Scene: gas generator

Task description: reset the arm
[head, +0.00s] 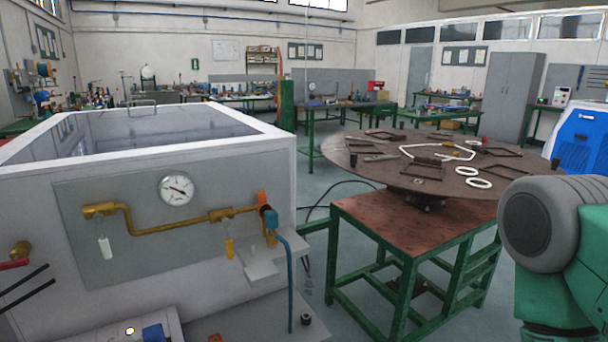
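Neither of my grippers shows in the head view. A green arm link with a big grey rounded joint (540,225), which looks like part of my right arm, fills the lower right corner. Its gripper end is outside the picture. No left arm can be made out. Two thin dark rods (24,282) come in at the left edge; I cannot tell what they belong to.
A white cabinet (130,160) with a gauge (176,189), brass pipe (165,228) and blue hose (289,285) stands at the left. A round brown turntable (370,180) on a green-legged table holds frames and rings. Floor (318,170) shows between them.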

